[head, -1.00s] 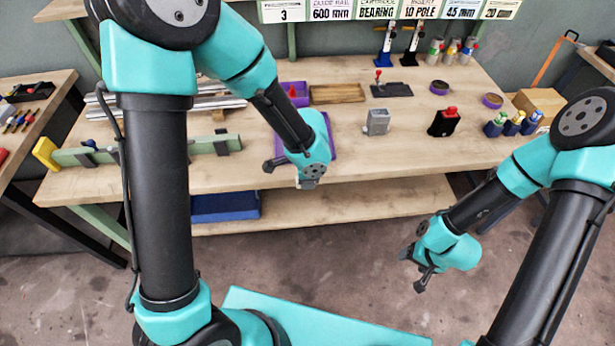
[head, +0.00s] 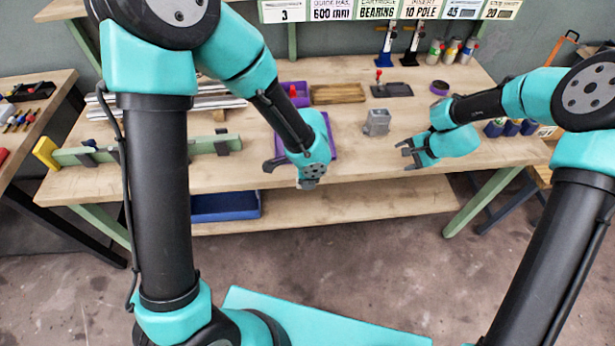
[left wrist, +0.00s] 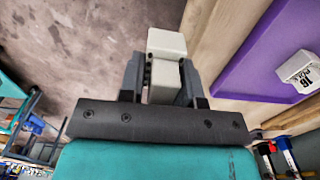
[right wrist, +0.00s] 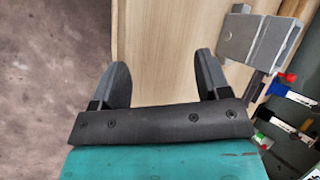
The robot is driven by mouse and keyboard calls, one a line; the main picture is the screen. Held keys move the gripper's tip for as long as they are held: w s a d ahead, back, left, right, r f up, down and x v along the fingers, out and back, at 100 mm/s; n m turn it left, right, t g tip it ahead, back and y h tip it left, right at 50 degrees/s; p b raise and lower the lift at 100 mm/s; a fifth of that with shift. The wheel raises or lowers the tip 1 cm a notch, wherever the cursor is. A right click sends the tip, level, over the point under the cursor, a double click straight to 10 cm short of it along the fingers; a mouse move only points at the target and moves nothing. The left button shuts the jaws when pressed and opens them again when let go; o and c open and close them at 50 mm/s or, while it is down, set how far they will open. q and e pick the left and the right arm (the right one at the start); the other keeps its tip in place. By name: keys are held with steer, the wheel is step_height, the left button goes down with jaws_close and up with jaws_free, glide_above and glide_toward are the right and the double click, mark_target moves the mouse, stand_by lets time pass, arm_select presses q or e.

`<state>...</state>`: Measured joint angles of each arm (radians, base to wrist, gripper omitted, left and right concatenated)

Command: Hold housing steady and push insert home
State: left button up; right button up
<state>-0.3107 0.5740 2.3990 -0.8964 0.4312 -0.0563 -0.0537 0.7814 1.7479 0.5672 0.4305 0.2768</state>
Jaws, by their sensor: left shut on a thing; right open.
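My left gripper (head: 308,184) is shut on a pale grey block (left wrist: 166,44), which looks like the insert. It holds the block at the bench's front edge, just off the purple tray (left wrist: 250,62). In the head view the block is mostly hidden by the gripper. A grey block-shaped housing (head: 377,122) stands upright on the bench, right of the purple tray. It also shows at the upper right of the right wrist view (right wrist: 255,42). My right gripper (head: 407,154) is open and empty, below and right of the housing, apart from it.
A white piece labelled 16 (left wrist: 298,70) lies in the purple tray. A wooden tray (head: 338,93) and a dark plate with a red knob (head: 392,89) are behind the housing. Several bottles stand at the back right. A green rail (head: 150,151) lies at the left.

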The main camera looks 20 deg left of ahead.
steer(key=w+m+y, duration=0.1)
steer(key=m, duration=0.1)
steer(key=w+m+y, duration=0.1)
steer(key=w+m, duration=0.1)
steer(key=w+m+y, duration=0.1)
steer(key=w+m, duration=0.1)
steer(key=m, duration=0.1)
steer(key=shift+w+a+f+y, duration=0.2)
steer(key=shift+w+a+y, duration=0.05)
steer(key=shift+a+y, duration=0.1)
steer(key=w+m+y, duration=0.1)
steer(key=w+m+t+y, duration=0.1)
steer(key=w+m, duration=0.1)
steer(key=w+m+y, duration=0.1)
steer(key=m, duration=0.1)
steer(key=shift+w+d+r+t, duration=0.3)
steer(key=shift+w+d+r, duration=0.05)
steer(key=shift+d+r, duration=0.05)
steer(key=shift+w+r+m+y, duration=0.15)
steer(key=shift+w+m+y, duration=0.1)
steer(key=shift+m+y, duration=0.15)
